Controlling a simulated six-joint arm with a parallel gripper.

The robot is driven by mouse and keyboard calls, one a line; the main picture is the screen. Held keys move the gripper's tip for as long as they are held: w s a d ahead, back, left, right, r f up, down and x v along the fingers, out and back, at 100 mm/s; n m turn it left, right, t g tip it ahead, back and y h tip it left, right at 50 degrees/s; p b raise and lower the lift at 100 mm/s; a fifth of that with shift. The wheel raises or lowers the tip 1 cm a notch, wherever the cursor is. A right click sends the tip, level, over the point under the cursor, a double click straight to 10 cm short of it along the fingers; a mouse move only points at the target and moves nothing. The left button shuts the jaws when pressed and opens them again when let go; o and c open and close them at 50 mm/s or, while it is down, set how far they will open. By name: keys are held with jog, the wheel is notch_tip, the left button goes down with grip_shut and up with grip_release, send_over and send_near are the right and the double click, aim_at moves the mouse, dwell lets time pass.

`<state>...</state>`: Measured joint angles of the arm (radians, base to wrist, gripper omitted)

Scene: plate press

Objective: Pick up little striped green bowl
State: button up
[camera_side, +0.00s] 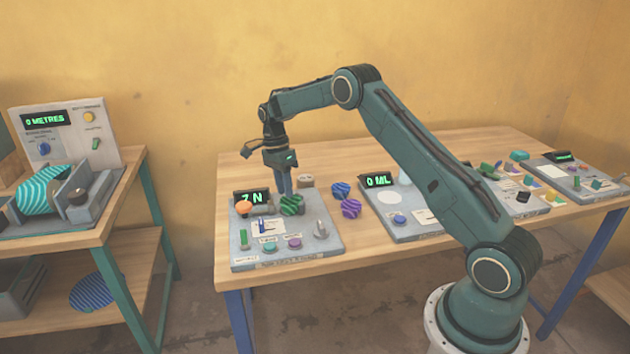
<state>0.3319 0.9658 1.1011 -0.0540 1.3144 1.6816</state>
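A small green item with dark stripes (292,204), which looks like the little striped green bowl, sits on the grey panel (318,244) at the left of the table. My gripper (285,192) points straight down at it, with the fingertips at or just behind its upper left edge. I cannot tell whether they touch it. The fingers show as one narrow shape, so the gap between them is hidden.
A display (251,198) reading "7 N" and an orange ball (243,207) are left of the gripper. Purple striped pieces (350,208) lie to the right. Another panel (420,228) reads "0 ML". A teal striped roll (44,190) is on the left bench.

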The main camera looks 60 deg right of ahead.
jog(key=shift+x, duration=1.2)
grip_shut()
